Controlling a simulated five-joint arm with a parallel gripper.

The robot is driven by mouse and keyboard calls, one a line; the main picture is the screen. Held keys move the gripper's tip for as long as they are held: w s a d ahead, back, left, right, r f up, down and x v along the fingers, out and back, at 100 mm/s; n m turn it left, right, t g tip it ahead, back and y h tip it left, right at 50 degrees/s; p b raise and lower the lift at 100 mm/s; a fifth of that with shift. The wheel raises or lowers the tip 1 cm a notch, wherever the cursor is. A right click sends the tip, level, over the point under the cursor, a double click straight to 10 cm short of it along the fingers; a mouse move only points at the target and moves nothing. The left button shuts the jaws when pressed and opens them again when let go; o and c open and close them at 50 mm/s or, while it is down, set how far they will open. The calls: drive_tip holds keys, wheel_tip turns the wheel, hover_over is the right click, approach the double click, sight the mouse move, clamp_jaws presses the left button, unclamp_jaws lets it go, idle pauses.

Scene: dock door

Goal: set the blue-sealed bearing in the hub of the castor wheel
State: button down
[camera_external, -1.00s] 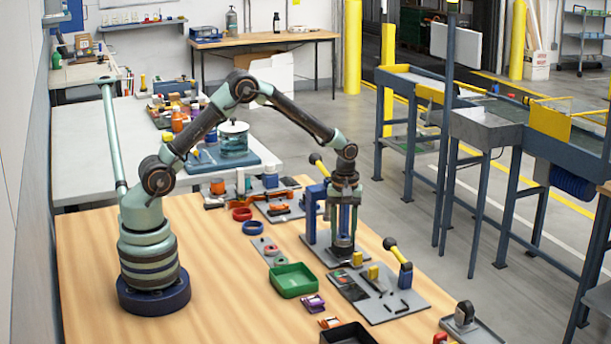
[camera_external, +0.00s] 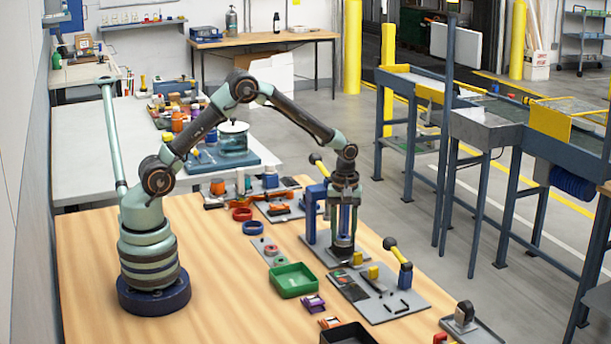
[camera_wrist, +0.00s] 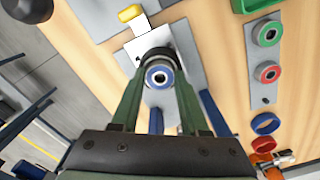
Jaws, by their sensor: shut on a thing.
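The blue-sealed bearing (camera_wrist: 159,76) shows in the wrist view as a blue ring with a silvery rim and a grey centre. My gripper (camera_wrist: 159,80) is shut on it, with a green finger on each side. The black castor wheel (camera_wrist: 155,55) lies right behind the bearing, and only part of its dark rim shows. I cannot tell whether the bearing is inside the hub or just above it. In the external view my gripper (camera_external: 344,234) points straight down at the blue-posted fixture (camera_external: 312,218), and its fingers largely hide the wheel and bearing.
A grey plate (camera_wrist: 262,95) holds a green-sealed bearing (camera_wrist: 267,33) and a red-sealed bearing (camera_wrist: 267,72). A blue ring (camera_wrist: 265,124) lies beside it. A green tray (camera_external: 293,281) stands in front, and a plate with a yellow-handled clamp (camera_external: 398,258) is to the right.

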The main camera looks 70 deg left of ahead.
idle(0.3)
drive_tip(key=shift+c, duration=0.5)
unclamp_jaws()
wheel_tip(320, 180, up, 8)
idle(1.0)
idle(0.5)
